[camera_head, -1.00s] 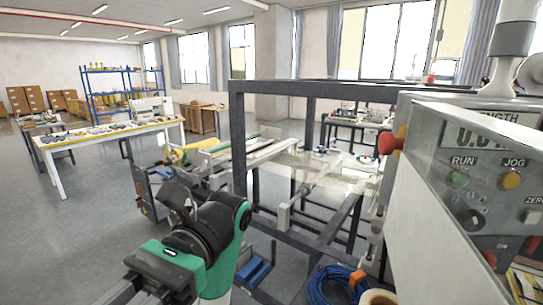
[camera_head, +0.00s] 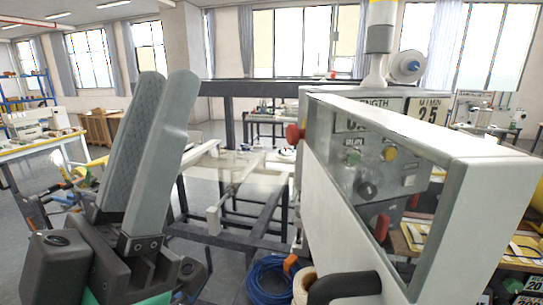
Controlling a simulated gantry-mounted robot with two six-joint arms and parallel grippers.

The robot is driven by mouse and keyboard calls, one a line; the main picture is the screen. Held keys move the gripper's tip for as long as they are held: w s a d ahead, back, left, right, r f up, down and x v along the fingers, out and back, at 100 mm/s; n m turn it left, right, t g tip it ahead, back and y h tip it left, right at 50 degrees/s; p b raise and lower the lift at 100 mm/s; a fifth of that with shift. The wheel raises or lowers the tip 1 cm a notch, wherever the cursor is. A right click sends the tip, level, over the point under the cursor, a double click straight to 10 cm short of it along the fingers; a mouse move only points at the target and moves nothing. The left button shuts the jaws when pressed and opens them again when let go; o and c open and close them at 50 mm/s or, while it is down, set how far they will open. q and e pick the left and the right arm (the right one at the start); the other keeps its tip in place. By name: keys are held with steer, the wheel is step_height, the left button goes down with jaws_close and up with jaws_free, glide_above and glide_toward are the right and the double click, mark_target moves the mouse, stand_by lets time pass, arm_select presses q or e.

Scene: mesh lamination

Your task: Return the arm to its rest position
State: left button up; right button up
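My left gripper (camera_head: 167,78) stands at the left in the head view, close to the camera, with its two long grey fingers pointing up. The fingers look close together, one partly behind the other, so the gap between them is hard to judge. I see no object between them. Its dark body and a bit of green arm show at the bottom left. My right gripper is not in view.
A white machine housing (camera_head: 480,190) with a control panel (camera_head: 385,175) and red knob (camera_head: 295,133) fills the right. A dark frame (camera_head: 229,140) stands behind. Blue cable (camera_head: 268,284) and a pale roll (camera_head: 304,287) lie low in front. A worktable (camera_head: 50,147) stands far left.

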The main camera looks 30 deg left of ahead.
arm_select(q)
steer(key=w+f+g, duration=0.2)
steer(key=w+f, duration=0.1)
steer(key=w, duration=0.1)
step_height(320, 180, up, 32)
steer(key=p, duration=3.2)
steer(key=shift+w+d+f+g, duration=0.15)
steer(key=shift+w+d+g, duration=0.1)
steer(key=shift+g, duration=0.15)
